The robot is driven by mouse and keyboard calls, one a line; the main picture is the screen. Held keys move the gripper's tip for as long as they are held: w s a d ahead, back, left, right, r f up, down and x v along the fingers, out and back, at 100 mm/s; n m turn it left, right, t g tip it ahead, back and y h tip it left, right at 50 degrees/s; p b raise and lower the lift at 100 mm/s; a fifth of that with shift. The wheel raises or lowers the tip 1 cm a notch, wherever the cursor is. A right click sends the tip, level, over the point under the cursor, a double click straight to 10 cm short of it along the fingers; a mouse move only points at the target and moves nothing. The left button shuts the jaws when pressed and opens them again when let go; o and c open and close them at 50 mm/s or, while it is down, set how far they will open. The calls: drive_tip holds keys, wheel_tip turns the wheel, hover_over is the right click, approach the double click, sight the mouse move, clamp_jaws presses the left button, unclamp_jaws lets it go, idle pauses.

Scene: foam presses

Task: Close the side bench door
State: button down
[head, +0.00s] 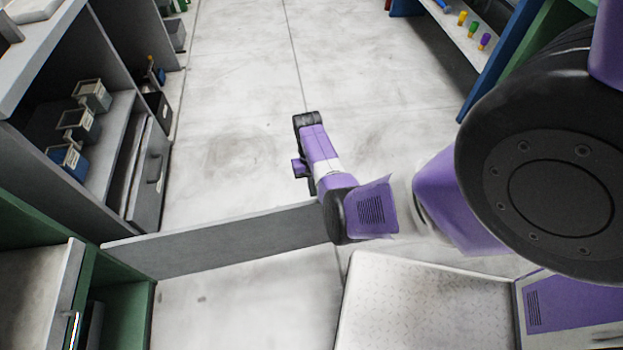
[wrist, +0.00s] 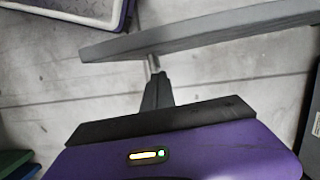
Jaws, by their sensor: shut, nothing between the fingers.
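The side bench door (head: 230,240) is a long grey panel standing open. It juts out over the floor from the green bench (head: 125,310) at the lower left, whose opening shows beside it. My arm hides the door's right end in the head view. In the wrist view the door (wrist: 210,35) crosses the upper part as a slanted grey band. My gripper (wrist: 154,64) is shut and empty, its fingertips right by the door's lower edge in that picture. I cannot tell if they touch. In the head view my wrist is beyond the door, and the fingertips are not clear.
A grey bench (head: 150,180) with a drawer and several small bins (head: 80,125) stands at the left, just beyond the door. A blue-framed bench (head: 470,40) with coloured pieces is at the upper right. The pale floor (head: 230,100) between them is clear.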

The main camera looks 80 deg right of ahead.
drive_tip(key=shift+s+a+r, duration=0.1)
drive_tip(key=shift+s+a, duration=0.25)
drive_tip(key=shift+a, duration=0.3)
drive_tip(key=shift+s+a+r, duration=0.1)
drive_tip(key=shift+s+a, duration=0.25)
drive_tip(key=shift+a, duration=0.25)
